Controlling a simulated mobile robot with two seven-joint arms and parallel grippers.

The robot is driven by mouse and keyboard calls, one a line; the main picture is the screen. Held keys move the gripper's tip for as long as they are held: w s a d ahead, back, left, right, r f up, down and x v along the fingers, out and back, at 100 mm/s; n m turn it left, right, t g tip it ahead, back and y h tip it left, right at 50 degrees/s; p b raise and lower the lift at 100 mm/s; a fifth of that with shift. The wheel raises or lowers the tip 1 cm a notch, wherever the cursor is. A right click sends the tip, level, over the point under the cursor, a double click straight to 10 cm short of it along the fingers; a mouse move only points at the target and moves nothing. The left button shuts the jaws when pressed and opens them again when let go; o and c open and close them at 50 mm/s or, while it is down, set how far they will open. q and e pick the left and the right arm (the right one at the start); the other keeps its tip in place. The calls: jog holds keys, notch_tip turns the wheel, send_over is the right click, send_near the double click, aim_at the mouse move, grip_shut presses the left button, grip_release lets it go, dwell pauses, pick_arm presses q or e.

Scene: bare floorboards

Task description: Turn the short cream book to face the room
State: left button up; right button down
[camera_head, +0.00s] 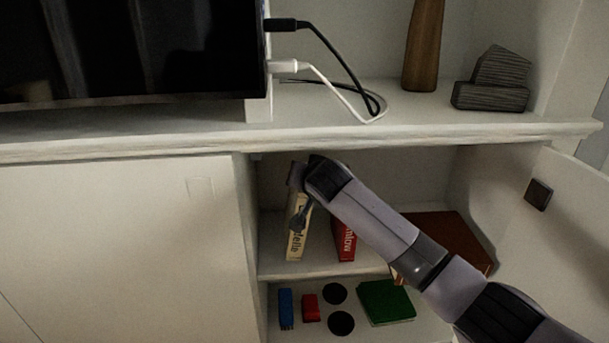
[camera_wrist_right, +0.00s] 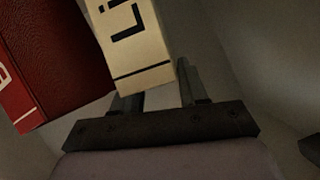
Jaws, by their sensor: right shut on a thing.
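The short cream book (camera_head: 293,247) stands upright, leaning slightly, near the left wall of the open cabinet's upper shelf. Its dark-lettered face shows toward the room in the head view. My right gripper (camera_head: 298,207) reaches in from the right and is shut on the cream book, hiding part of its upper half. In the right wrist view the cream book (camera_wrist_right: 137,40) sits between the fingers of the right gripper (camera_wrist_right: 160,88), with black letters and a dark line showing. My left gripper is not in view.
A red book (camera_head: 345,241) stands right of the cream book, with a gap between. A brown item (camera_head: 460,235) lies farther right. Blue (camera_head: 286,308), red (camera_head: 310,307) and green (camera_head: 387,302) items lie on the lower shelf. The cabinet door (camera_head: 565,235) stands open at right.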

jog(key=shift+f, duration=0.1)
dwell(0.7)
jog(key=c, duration=0.5)
grip_release()
jog(key=shift+f, duration=0.25)
jog(key=shift+r, duration=0.2)
jog(key=shift+a+f+b, duration=0.15)
jog(key=shift+b, duration=0.6)
jog(key=s, duration=0.2)
jog(key=s+p, duration=0.1)
jog(key=s, duration=0.1)
jog(key=s+p, duration=0.1)
jog(key=s, duration=0.1)
jog(key=shift+a+r, duration=0.2)
jog(key=shift+r, duration=0.1)
jog(key=h, duration=0.1)
send_near(303, 193)
jog(key=s+a+f, duration=0.1)
jog(key=s+f, duration=0.3)
jog(key=shift+a+f+m, duration=0.15)
jog(key=shift+f+m, duration=0.1)
jog(key=shift+m, duration=0.15)
